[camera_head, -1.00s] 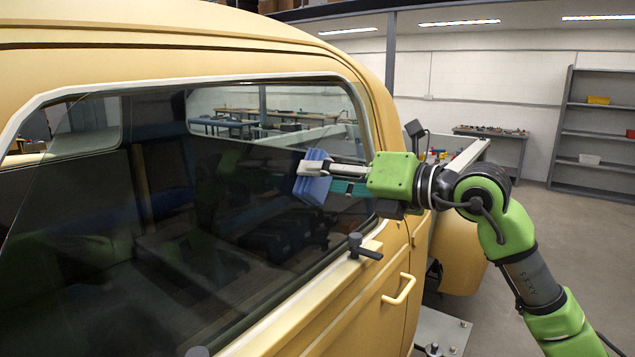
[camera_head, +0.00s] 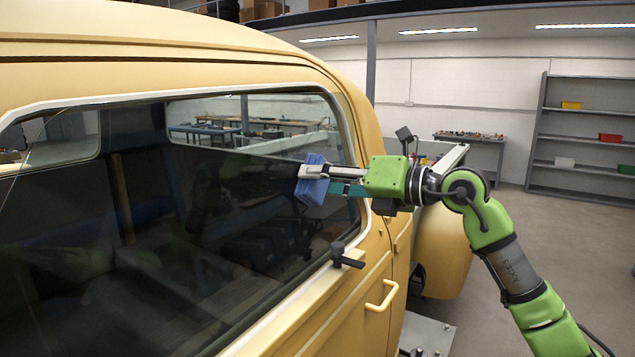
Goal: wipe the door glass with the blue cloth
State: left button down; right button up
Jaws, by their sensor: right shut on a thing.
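The door glass (camera_head: 150,240) is a large dark window in the yellow vehicle's side, with reflections on it. My right gripper (camera_head: 318,180) reaches in from the right and is shut on the blue cloth (camera_head: 312,187). The folded cloth is at the right part of the glass, near the window frame. I cannot tell for sure whether it touches the glass. My left gripper is not in view.
A black knob (camera_head: 346,256) sticks out from the sill below the glass. A door handle (camera_head: 382,296) is lower on the yellow door. A grey shelf (camera_head: 585,140) with small bins and a workbench (camera_head: 470,140) stand at the back. The floor at right is clear.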

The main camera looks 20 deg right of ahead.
jog(key=shift+w+d, duration=0.65)
jog(key=shift+d, duration=0.1)
jog(key=shift+s+f, duration=0.1)
jog(key=shift+s+d+b, duration=0.3)
jog(key=shift+s+d, duration=0.1)
jog(key=shift+b+v, duration=0.8)
jog(key=shift+v, duration=1.5)
jog(key=shift+s, duration=0.15)
